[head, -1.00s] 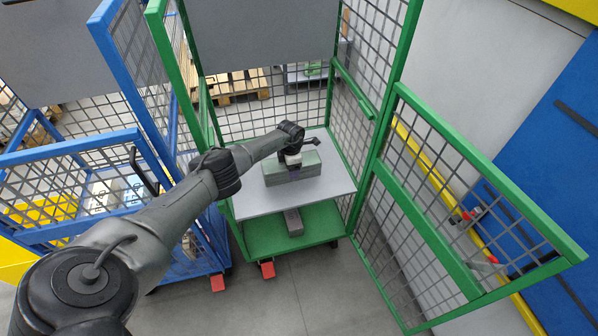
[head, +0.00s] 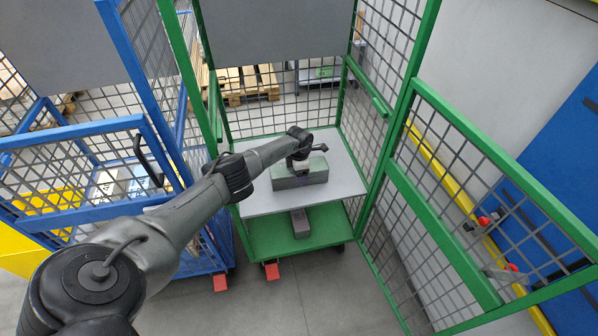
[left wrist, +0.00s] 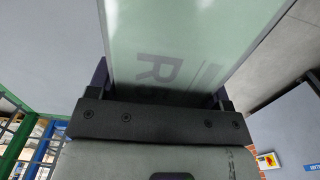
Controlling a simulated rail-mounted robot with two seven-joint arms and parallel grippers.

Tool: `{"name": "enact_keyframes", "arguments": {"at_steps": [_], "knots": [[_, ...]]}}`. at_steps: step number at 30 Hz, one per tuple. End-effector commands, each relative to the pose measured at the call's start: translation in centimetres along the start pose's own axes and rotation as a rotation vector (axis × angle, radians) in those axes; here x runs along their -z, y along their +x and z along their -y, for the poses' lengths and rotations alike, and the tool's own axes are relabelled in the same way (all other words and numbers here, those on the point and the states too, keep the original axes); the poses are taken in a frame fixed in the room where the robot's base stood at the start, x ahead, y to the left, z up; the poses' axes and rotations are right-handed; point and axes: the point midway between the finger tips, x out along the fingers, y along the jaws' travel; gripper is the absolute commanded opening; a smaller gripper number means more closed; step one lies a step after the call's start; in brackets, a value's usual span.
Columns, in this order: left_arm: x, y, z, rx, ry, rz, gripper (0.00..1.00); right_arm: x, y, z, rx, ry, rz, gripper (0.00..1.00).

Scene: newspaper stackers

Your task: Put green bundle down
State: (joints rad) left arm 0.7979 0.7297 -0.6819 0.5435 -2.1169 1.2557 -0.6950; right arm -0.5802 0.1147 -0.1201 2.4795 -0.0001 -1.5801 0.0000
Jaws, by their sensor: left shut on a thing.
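The green bundle (head: 312,174) is a pale grey-green block on the grey shelf of the green cage trolley in the head view. My left gripper (head: 300,168) reaches down over it from the left and is shut on it. In the left wrist view the bundle (left wrist: 180,45) fills the space between the fingers of my left gripper (left wrist: 158,92), with a large letter R on its face. The bundle is at the shelf (head: 345,190), but I cannot tell whether it rests fully on it. My right gripper is not in view.
A grey block (head: 300,223) lies on the green lower deck (head: 270,237). The green mesh door (head: 480,200) stands open at right. A blue cage trolley (head: 75,215) stands at left with pale bundles (head: 105,185) inside. Bare shelf surrounds the green bundle.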

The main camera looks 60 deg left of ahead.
Motion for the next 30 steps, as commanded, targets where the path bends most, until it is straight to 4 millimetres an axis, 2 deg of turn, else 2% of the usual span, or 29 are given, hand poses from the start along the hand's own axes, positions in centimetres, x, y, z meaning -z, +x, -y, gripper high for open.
{"name": "enact_keyframes", "arguments": {"at_steps": [5,6,13,14,23,30], "knots": [[-0.1,0.2,-0.1,-0.002,0.000,0.003,0.12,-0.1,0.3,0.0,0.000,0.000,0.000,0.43],[0.0,0.3,0.0,0.000,0.000,0.000,0.73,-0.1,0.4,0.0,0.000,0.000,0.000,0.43],[0.0,0.2,0.0,0.000,0.000,0.000,0.95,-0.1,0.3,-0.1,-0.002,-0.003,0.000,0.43],[0.0,0.2,0.0,0.000,0.000,0.000,0.98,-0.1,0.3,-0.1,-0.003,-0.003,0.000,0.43],[0.0,0.1,0.0,0.000,0.000,0.000,0.98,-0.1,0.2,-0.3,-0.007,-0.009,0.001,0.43],[0.0,-1.2,0.0,-0.001,0.000,0.000,0.98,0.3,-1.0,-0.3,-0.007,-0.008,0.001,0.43]]}}
